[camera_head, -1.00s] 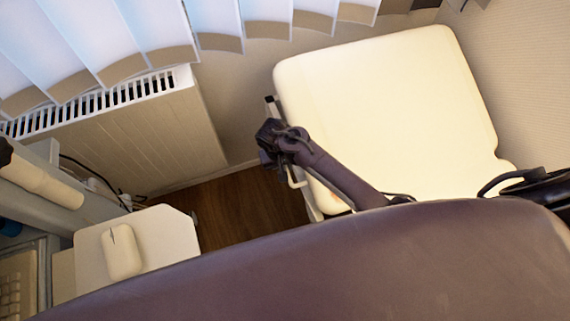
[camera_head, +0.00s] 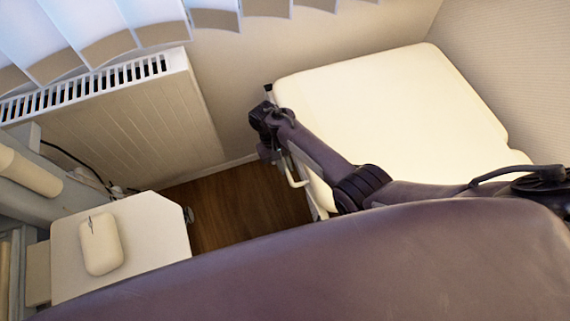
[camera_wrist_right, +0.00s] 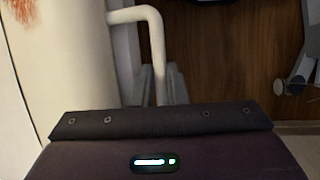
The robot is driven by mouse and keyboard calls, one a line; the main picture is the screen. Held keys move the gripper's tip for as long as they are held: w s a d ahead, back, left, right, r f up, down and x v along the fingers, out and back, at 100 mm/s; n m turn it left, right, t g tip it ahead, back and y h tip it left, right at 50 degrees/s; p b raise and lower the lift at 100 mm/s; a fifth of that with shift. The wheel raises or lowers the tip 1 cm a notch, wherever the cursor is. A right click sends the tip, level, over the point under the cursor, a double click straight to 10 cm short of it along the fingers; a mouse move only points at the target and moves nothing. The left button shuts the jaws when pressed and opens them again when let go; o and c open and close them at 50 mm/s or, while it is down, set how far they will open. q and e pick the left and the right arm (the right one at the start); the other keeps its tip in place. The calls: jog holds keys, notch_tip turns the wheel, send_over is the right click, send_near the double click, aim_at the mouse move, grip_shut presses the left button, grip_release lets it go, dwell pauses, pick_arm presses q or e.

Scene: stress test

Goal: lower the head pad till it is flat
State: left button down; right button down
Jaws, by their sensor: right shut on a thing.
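The head pad (camera_head: 400,105) is a cream cushion at the upper right of the head view. It looks close to flat, but I cannot tell its exact tilt. My right gripper (camera_head: 263,122) is at the pad's left edge, shut on a rail beside the pad; its fingers are mostly hidden. In the right wrist view the pad's cream side (camera_wrist_right: 55,60) fills the left, with a white bent tube handle (camera_wrist_right: 153,40) beside it. The dark gripper body covers the bottom there. My left gripper is not in view.
A radiator (camera_head: 130,120) stands under the blinds at the left. A small white table (camera_head: 140,235) with a pale mouse-shaped object (camera_head: 100,245) is at the lower left. Bare wood floor (camera_head: 235,205) lies between table and pad. A wall is close on the pad's right.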

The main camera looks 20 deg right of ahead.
jog(key=shift+s+f, duration=0.2)
jog(key=c, duration=1.5)
grip_release()
jog(key=shift+w, duration=0.1)
jog(key=shift+o, duration=0.2)
jog(key=shift+r, duration=0.15)
jog(key=v, duration=0.7)
jog(key=shift+w+r, duration=0.25)
jog(key=shift+s+a+f, duration=0.1)
jog(key=shift+a, duration=0.05)
